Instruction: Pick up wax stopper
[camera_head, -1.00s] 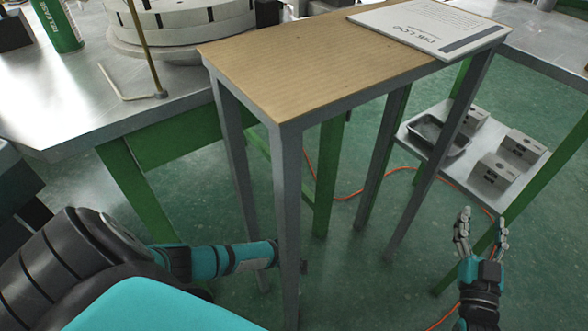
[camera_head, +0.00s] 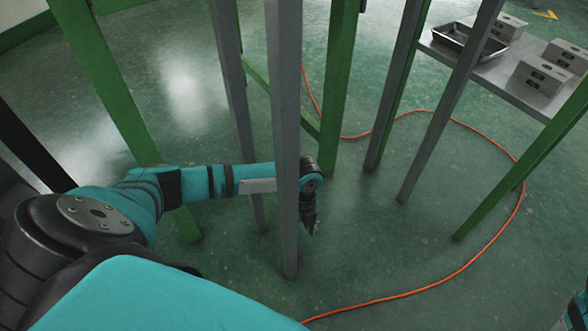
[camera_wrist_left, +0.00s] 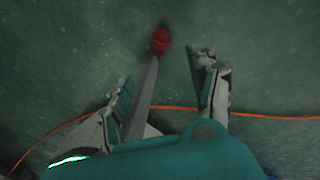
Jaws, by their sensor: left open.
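A small red object (camera_wrist_left: 161,40), perhaps the wax stopper, shows in the left wrist view on the green floor, at the far end of a grey bar that looks like a table leg. My left gripper (camera_head: 311,224) points down low near the floor, just right of a grey table leg. In the left wrist view my left gripper (camera_wrist_left: 162,68) is open, fingers apart, with the red object beyond and between the fingertips. The grey bar runs between the fingers. My right gripper's fingers are out of view.
The grey table leg (camera_head: 283,130) crosses in front of my left arm. Green legs (camera_head: 340,80) stand behind. An orange cable (camera_head: 470,250) curves over the floor and also shows in the left wrist view (camera_wrist_left: 275,115). A low shelf (camera_head: 490,75) holds a black tray and grey blocks.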

